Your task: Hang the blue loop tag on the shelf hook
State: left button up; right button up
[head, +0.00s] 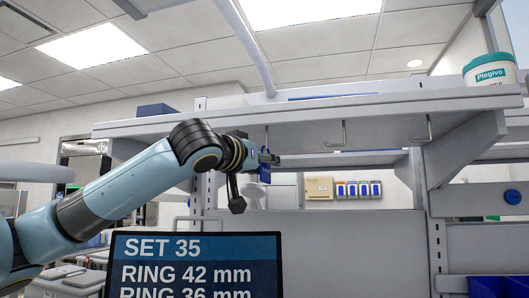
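My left gripper (268,158) is raised under the front of the grey shelf (180,124), at the left hook (267,133). It looks shut on the small dark blue loop tag (265,175), which hangs just below the fingertips. The tag's loop is too small to make out. The hook's lower end is hidden by the gripper, so I cannot tell whether the loop is around it or beside it. Two more bare hooks hang under the shelf, a middle hook (343,134) and a right hook (428,129). My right gripper is not in view.
A dark screen (196,262) reading "SET 35" and ring sizes stands below my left arm. A white tub with a teal lid (489,70) stands on the shelf at right. Shelf uprights (434,225) flank the bay. Blue bins (497,287) sit at lower right.

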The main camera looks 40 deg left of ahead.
pick_arm(q)
grip_shut()
dwell(0.6)
jog(key=o, duration=0.7)
grip_release()
jog(key=shift+c, duration=0.2)
